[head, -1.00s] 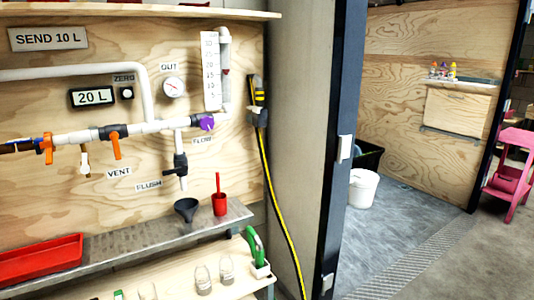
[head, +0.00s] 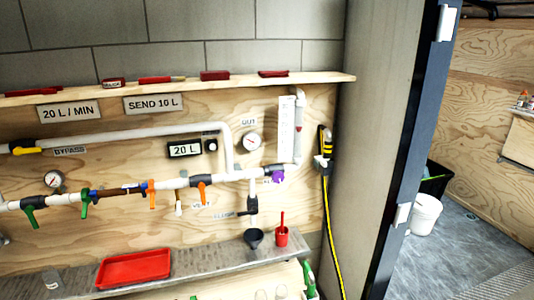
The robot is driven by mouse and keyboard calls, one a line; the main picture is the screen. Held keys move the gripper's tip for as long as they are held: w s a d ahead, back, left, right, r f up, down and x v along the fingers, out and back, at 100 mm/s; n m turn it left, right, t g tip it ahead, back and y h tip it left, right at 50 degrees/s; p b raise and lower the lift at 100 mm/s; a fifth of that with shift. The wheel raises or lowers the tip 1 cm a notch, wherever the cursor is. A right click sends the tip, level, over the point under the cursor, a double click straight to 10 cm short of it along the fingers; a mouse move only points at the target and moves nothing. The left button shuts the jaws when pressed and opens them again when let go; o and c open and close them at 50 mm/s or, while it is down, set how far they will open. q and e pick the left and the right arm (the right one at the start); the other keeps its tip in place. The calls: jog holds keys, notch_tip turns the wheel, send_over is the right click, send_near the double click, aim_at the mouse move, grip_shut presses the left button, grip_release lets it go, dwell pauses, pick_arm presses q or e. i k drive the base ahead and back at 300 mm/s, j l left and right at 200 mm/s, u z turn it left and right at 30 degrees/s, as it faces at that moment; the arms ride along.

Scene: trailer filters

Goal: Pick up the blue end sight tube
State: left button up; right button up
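A brown tube section (head: 118,191) with blue at its ends sits in line in the white pipe run on the plywood wall, at left of centre in the head view. It looks like the blue end sight tube, though it is small here. A green-handled valve (head: 84,204) is at its left end and an orange-handled valve (head: 152,192) at its right end. Neither of my grippers is in view.
A metal shelf (head: 200,259) below the pipes holds a red tray (head: 134,269), a dark funnel (head: 253,237) and a red cup (head: 281,236). An upper plywood shelf (head: 190,84) carries several red items. A doorway with a white bucket (head: 425,214) is at the right.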

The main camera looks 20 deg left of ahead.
aim_at(129, 189)
jog(key=j+u, duration=0.1)
jog(key=u, duration=1.4)
jog(key=i+l, duration=0.05)
